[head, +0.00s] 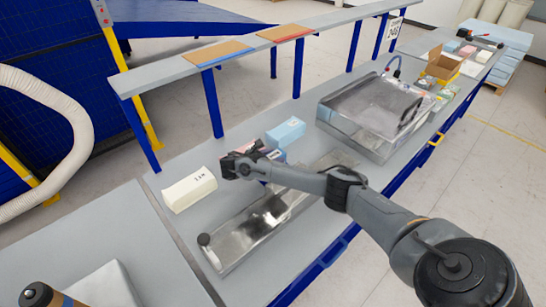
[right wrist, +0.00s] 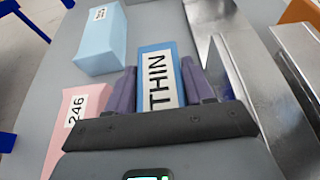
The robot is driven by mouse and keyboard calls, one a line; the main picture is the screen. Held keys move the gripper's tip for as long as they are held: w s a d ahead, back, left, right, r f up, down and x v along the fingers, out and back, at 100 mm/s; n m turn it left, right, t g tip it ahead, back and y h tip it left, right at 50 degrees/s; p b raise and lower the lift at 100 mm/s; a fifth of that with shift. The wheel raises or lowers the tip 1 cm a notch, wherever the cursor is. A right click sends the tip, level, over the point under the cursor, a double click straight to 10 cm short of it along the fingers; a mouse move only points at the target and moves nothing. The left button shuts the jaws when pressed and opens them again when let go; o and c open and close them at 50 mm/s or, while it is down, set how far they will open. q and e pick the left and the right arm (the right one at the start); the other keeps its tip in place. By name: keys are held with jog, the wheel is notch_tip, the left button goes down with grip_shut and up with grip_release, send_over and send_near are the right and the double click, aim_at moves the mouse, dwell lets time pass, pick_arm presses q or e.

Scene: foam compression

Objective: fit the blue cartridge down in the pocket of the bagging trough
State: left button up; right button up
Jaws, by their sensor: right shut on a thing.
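The blue cartridge (right wrist: 158,75), with a white label reading "THIN", is between the fingers of my right gripper (right wrist: 160,92). The gripper is shut on it. In the head view my right gripper (head: 243,163) is above the bench, behind the metal trough, and only a bit of the cartridge's blue shows past it. The bagging trough (head: 228,248) is a long, shiny metal channel along the bench front, with a dark round knob at its left end. My right forearm hides part of it. In the right wrist view bare metal (right wrist: 245,60) lies right of the cartridge. My left gripper is not in view.
A light blue block (right wrist: 102,38) and a pink block (right wrist: 78,122) labelled 246 stand left of my right gripper in its wrist view. A cream block (head: 190,188) sits left of it in the head view. A metal machine with a clear lid (head: 375,112) stands farther right.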

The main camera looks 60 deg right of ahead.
jog(key=shift+f, duration=0.65)
jog(key=shift+f+b, duration=0.35)
jog(key=shift+b, duration=0.1)
jog(key=shift+f, duration=0.25)
jog(key=shift+f, duration=0.4)
jog(key=shift+f+b, duration=0.15)
jog(key=shift+b, duration=0.15)
jog(key=o, duration=1)
jog(key=shift+o, duration=1.4)
jog(key=shift+f, duration=0.1)
jog(key=shift+f, duration=0.1)
